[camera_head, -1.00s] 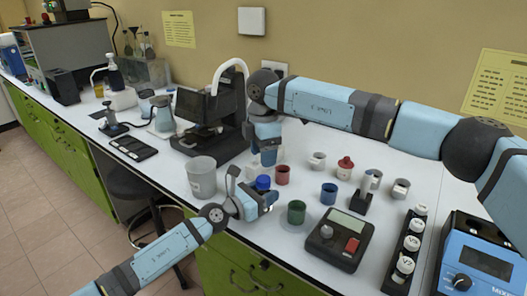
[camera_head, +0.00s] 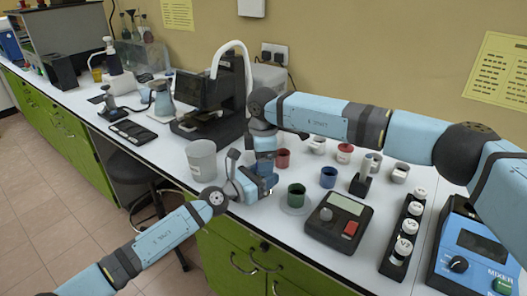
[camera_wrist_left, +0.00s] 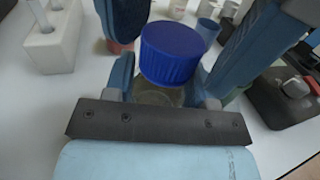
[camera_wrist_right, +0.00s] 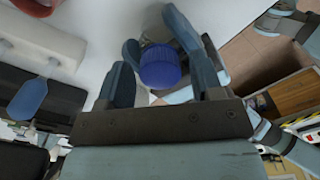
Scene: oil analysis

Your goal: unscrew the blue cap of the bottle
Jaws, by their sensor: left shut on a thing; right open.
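The bottle's ribbed blue cap (camera_wrist_left: 172,52) shows in the left wrist view, on top of a clear bottle body (camera_wrist_left: 158,96). My left gripper (camera_head: 252,184) is shut on the bottle body below the cap and holds it near the front edge of the bench. My right gripper (camera_head: 266,168) is directly above and close to it, pointing down. In the right wrist view the blue cap (camera_wrist_right: 161,67) is between its open fingers, with a gap visible on the left. In the head view the grippers hide most of the bottle and cap.
A grey beaker (camera_head: 202,160) stands left of the grippers. A green cup (camera_head: 296,195), red cup (camera_head: 283,158) and blue cup (camera_head: 328,177) stand to the right. A scale (camera_head: 339,222), a vial rack (camera_head: 403,240) and a blue mixer (camera_head: 480,255) are farther right.

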